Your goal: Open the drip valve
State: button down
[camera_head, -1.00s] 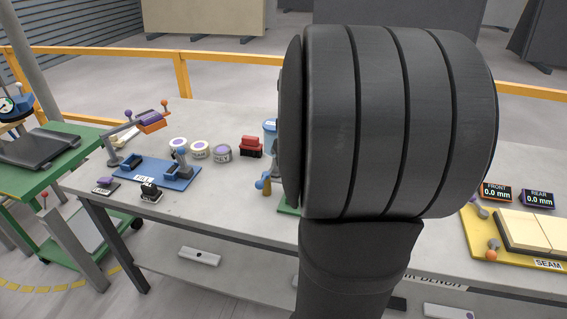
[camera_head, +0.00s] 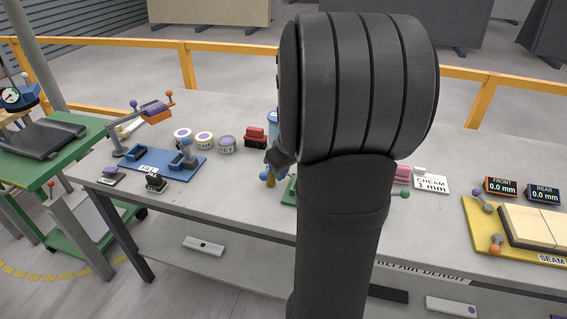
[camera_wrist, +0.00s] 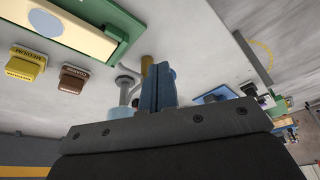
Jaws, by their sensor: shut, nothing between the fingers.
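A small brass post with a blue ball knob (camera_head: 266,177), which I take to be the drip valve, stands near the bench middle. The brass post (camera_wrist: 147,63) also shows in the wrist view, just beyond my fingertips. A light blue container (camera_head: 272,119) is mostly hidden behind my arm; its grey stand (camera_wrist: 124,84) shows in the wrist view beside the post. My gripper (camera_wrist: 158,72) is shut and empty, its fingers together close to the post. I cannot tell whether they touch it. In the head view my gripper (camera_head: 278,157) is partly hidden by my wrist.
A blue fixture (camera_head: 160,165), several round tins (camera_head: 204,140) and a red block (camera_head: 255,136) lie to the left. A green-based fixture (camera_wrist: 100,30) is close by in the wrist view. A yellow seam board (camera_head: 480,235) lies right. My arm hides the bench middle.

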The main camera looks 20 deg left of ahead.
aim_at(267, 170)
jog(key=w+a+f, duration=0.2)
jog(key=a+f, duration=0.2)
jog(key=shift+w+a+f, duration=0.15)
jog(key=shift+w+f, duration=0.05)
jog(key=shift+w, duration=0.2)
jog(key=shift+s+a+m, duration=0.2)
jog(key=shift+a+m, duration=0.25)
jog(key=shift+m, duration=0.15)
jog(key=w+a+m+t+h, duration=0.1)
jog(key=w+a+m+h, duration=0.2)
jog(key=a+m, duration=0.5)
jog(key=m, duration=0.5)
jog(key=shift+a+h, duration=0.4)
jog(key=shift+w+d, duration=0.15)
